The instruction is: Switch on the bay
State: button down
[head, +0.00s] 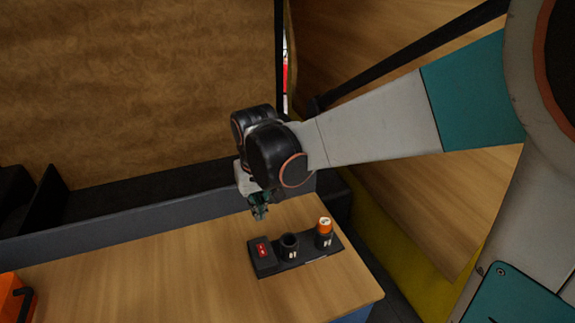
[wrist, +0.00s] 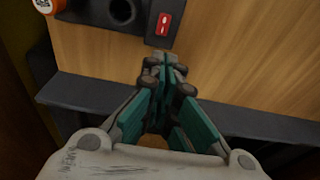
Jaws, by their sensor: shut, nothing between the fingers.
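A red rocker switch (head: 262,248) sits on a dark box at the left end of a black panel (head: 296,262) on the wooden table. It also shows in the wrist view (wrist: 164,24), just beyond my fingertips. My gripper (head: 259,212) is above the table, behind the switch box in the head view. In the wrist view my gripper (wrist: 157,72) has its fingers shut with nothing between them. The fingertips appear apart from the switch. Which way the rocker is tipped is too small to tell.
An empty dark cup (head: 289,246) and a cup with an orange-capped item (head: 324,228) stand right of the switch on the panel. An orange box (head: 14,298) with a black handle is at the table's left. The table (head: 160,262) between is clear. A dark ledge runs behind.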

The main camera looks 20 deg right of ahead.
aim_at(260, 245)
jog(key=shift+s+f, duration=0.1)
jog(key=shift+f, duration=0.05)
jog(key=f+b, duration=0.1)
jog(key=f, duration=0.3)
jog(key=w+f+b, duration=0.1)
jog(key=f, duration=0.4)
jog(key=w+f+b, duration=0.1)
jog(key=f, duration=0.3)
jog(key=shift+w+f, duration=0.15)
jog(key=shift+f, duration=0.2)
jog(key=shift+b, duration=0.35)
